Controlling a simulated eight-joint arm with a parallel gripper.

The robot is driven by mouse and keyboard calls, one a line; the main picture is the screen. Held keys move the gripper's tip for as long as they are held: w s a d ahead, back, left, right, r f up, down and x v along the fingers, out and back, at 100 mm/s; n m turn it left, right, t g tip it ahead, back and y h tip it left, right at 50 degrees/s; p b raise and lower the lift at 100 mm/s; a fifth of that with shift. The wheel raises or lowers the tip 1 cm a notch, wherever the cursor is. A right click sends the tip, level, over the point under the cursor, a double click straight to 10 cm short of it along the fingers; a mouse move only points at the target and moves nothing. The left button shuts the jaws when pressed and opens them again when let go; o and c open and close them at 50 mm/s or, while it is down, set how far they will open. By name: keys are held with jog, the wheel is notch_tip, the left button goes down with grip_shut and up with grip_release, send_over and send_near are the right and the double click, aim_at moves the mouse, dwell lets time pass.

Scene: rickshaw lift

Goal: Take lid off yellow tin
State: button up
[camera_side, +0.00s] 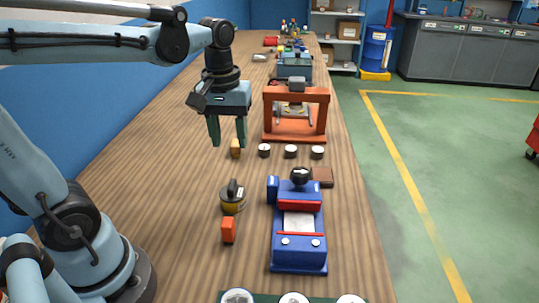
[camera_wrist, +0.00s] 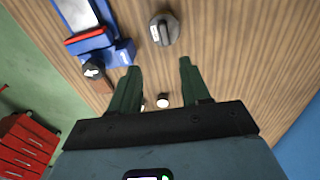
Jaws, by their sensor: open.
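The yellow tin (camera_side: 233,204) stands upright on the wooden table. Its dark lid (camera_side: 233,190), with a raised handle, sits on top. In the wrist view the lid (camera_wrist: 164,29) shows from above near the top middle and hides the tin's yellow side. My gripper (camera_side: 228,146) is open and empty, above the table and farther back than the tin. Its two green fingers (camera_wrist: 157,64) point down, and the lid lies beyond their tips in the wrist view.
A blue machine (camera_side: 298,240) stands right of the tin, and an orange block (camera_side: 228,230) in front of it. An orange frame (camera_side: 296,113) and several small round pieces (camera_side: 290,151) are behind. Table left of the tin is clear.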

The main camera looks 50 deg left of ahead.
send_over(232, 184)
jog(key=shift+n+g, duration=0.3)
jog(key=f, duration=0.6)
jog(key=shift+w, duration=0.2)
jog(key=shift+s+a+f, duration=0.1)
jog(key=shift+f, duration=1.4)
jog(key=shift+s+f, duration=0.1)
jog(key=shift+f, duration=1.35)
jog(key=shift+c, duration=0.5)
grip_shut()
